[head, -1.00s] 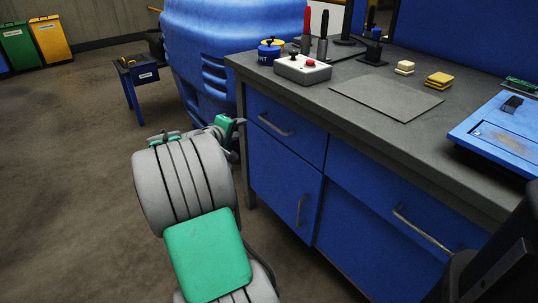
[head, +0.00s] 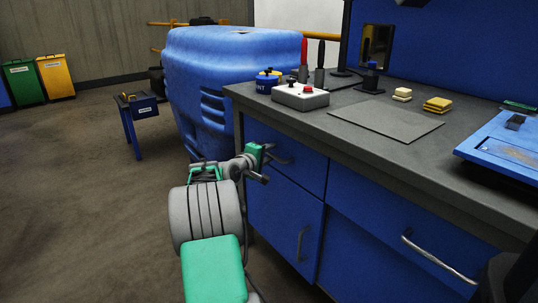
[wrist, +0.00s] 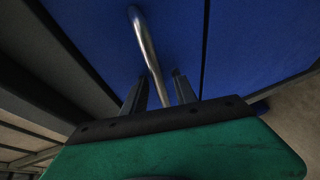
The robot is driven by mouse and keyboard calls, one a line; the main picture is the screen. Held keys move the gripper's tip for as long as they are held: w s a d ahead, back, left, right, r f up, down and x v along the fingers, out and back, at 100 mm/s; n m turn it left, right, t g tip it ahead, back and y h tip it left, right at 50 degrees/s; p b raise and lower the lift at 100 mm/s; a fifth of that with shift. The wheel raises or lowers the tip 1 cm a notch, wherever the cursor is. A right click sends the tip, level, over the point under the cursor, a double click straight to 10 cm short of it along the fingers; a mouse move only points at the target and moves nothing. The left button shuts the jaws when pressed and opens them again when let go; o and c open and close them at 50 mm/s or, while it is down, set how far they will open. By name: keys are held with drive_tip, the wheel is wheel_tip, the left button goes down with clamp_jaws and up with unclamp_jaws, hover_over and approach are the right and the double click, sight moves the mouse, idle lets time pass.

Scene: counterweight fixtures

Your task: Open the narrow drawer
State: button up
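The narrow drawer (head: 302,170) is the blue upper-left front under the workbench top. It looks flush with the bench. Its bar handle (head: 285,160) is partly hidden by my gripper (head: 268,163), which is at the handle's left part. In the wrist view the metal handle (wrist: 146,40) runs from the drawer front (wrist: 95,35) down between the two dark fingers of my gripper (wrist: 160,82). The fingers are apart, one on each side of the bar, with a visible gap beside it. Contact cannot be told.
A blue cupboard door (head: 285,222) is below the drawer, and a wider drawer (head: 385,205) with its own handle is to the right. The bench top (head: 345,100) carries a button box (head: 300,96) and a grey mat (head: 385,121). Open floor (head: 80,200) lies left.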

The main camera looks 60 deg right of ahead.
clamp_jaws()
idle(1.2)
